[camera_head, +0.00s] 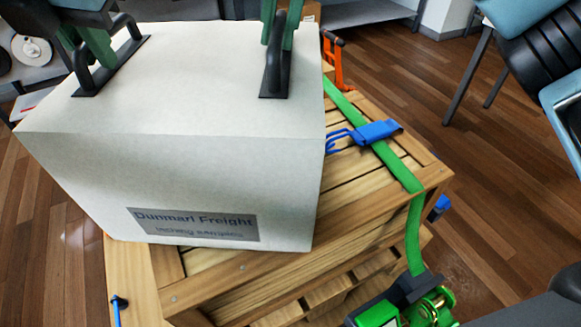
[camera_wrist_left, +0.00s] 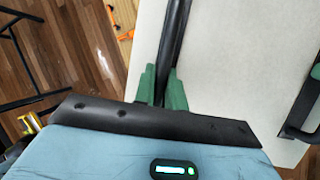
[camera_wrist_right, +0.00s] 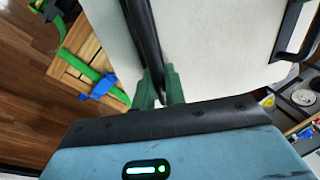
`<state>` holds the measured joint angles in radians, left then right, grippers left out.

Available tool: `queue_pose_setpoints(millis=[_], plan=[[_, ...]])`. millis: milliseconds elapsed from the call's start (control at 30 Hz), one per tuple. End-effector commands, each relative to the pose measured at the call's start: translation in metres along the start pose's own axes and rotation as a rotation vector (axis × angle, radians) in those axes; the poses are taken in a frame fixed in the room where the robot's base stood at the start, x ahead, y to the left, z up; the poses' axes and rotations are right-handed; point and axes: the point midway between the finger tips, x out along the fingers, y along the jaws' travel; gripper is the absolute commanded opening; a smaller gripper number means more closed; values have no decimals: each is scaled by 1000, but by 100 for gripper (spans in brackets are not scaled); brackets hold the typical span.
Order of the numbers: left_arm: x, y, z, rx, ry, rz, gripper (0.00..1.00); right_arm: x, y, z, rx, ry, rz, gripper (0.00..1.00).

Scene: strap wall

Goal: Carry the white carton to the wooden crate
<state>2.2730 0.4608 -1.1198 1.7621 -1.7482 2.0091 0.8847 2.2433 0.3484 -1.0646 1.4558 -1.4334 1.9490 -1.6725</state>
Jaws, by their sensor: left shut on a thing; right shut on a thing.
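The white carton (camera_head: 190,85) has two black handles on its top and a grey "Dunmarl Freight" label on its front. My left gripper (camera_head: 97,48) is shut on the left handle; its green fingers also show in the left wrist view (camera_wrist_left: 163,88). My right gripper (camera_head: 283,30) is shut on the right handle, also seen in the right wrist view (camera_wrist_right: 158,88). The carton is over the left part of the slatted wooden crate (camera_head: 385,208) and hides much of its top. I cannot tell whether its underside touches the crate.
Chairs (camera_head: 530,45) stand at the right. Wooden floor lies between.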

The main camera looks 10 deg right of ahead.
Motion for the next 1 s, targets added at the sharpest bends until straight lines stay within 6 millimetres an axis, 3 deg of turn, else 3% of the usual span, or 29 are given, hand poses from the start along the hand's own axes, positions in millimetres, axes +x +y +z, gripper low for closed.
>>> queue_pose_setpoints(millis=[167, 200, 367, 733, 1000], plan=[[13, -2, -3, -1, 8, -4, 0, 13, 2, -2, 2, -10, 1, 0], [15, -2, -4, 0, 12, -4, 14, 15, 2, -2, 3, -12, 4, 14], [12, -2, -3, 0, 9, -3, 34, 12, 2, -2, 2, -10, 3, 34], [8, -2, -3, 1, 9, -3, 34, 12, 2, -2, 2, -10, 3, 34], [-31, -1, -2, 0, 5, -1, 34, 12, 2, -2, 2, -10, 3, 34]])
